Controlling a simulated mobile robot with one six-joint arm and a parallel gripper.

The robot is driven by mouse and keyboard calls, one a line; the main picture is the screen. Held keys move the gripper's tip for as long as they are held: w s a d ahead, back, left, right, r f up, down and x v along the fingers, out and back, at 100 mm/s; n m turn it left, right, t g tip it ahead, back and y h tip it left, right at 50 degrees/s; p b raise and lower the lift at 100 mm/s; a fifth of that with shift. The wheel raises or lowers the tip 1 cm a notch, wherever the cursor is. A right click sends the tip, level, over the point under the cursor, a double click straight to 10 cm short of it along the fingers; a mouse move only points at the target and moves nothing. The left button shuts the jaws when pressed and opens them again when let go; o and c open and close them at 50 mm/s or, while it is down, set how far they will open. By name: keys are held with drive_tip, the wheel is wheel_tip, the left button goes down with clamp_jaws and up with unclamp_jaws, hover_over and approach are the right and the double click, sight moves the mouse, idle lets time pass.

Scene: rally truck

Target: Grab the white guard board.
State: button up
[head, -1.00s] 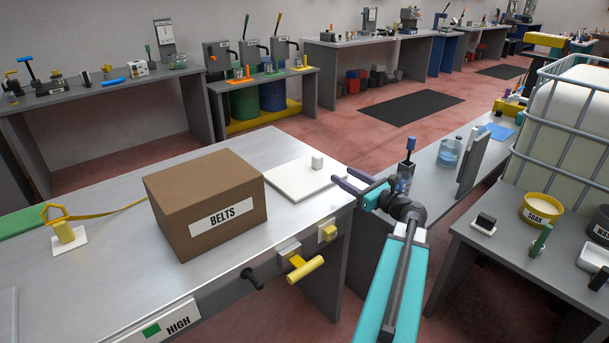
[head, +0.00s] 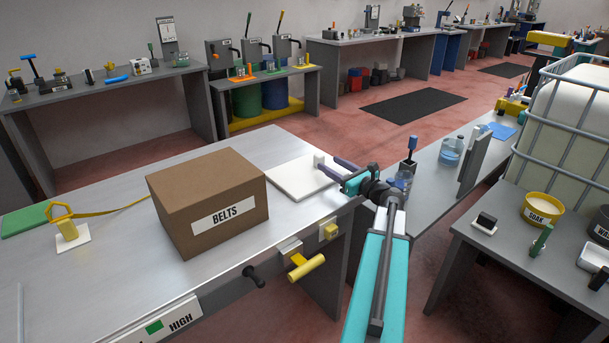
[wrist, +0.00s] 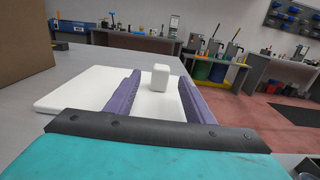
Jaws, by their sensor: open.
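The white guard board (head: 293,179) lies flat on the metal workbench, to the right of the belts box. A small white block-shaped knob (head: 319,158) stands up from it near its right side. In the wrist view the board (wrist: 85,88) spreads out to the left and the knob (wrist: 160,77) stands upright ahead, between the lines of the two purple fingers. My gripper (head: 335,168) is open at the board's right edge, its fingers pointing toward the knob. In the wrist view my gripper (wrist: 162,85) looks empty. I cannot tell whether the fingers touch the knob.
A brown BELTS box (head: 208,203) stands left of the board on the workbench (head: 110,270). A yellow handle (head: 306,267) sticks out from the bench's front edge. A grey bench (head: 432,190) with a blue-topped tool and a jar stands to the right.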

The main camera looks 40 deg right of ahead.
sight(322, 157)
drive_tip(key=shift+w, duration=0.2)
drive_tip(key=w, duration=0.2)
drive_tip(key=w+p, duration=0.1)
drive_tip(key=w, duration=0.1)
drive_tip(key=shift+d+r, duration=0.25)
drive_tip(key=shift+r, duration=0.1)
drive_tip(key=shift+w, duration=0.55)
clamp_jaws()
